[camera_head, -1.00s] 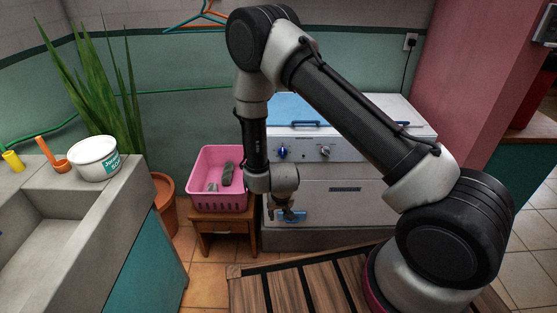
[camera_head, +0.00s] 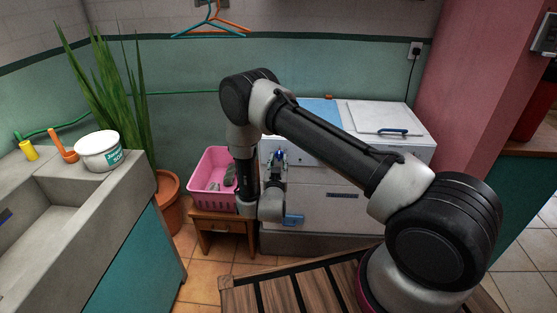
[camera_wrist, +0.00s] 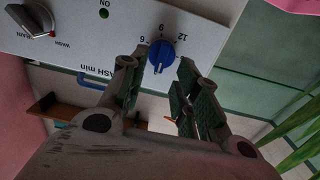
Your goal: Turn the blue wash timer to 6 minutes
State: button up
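The blue wash timer (camera_wrist: 161,50) is a round knob on the washer's white panel (camera_wrist: 100,45). In the wrist view the panel appears upside down, with marks 6, 9 and 12 around the knob. A pale mark on the knob faces the picture's bottom, away from these numbers. My gripper (camera_wrist: 160,78) is open, with its two fingers on either side below the knob in the picture. I cannot tell if they touch it. In the head view, my gripper (camera_head: 279,159) points up in front of the panel, at the small blue knob (camera_head: 280,153).
A pink basket (camera_head: 212,182) with grey items stands on a wooden stool (camera_head: 222,222) left of the washer. A concrete sink (camera_head: 60,195) with a white tub (camera_head: 97,152) is at the left.

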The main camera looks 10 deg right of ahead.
aim_at(279, 156)
jog(key=shift+x, duration=1.35)
grip_shut()
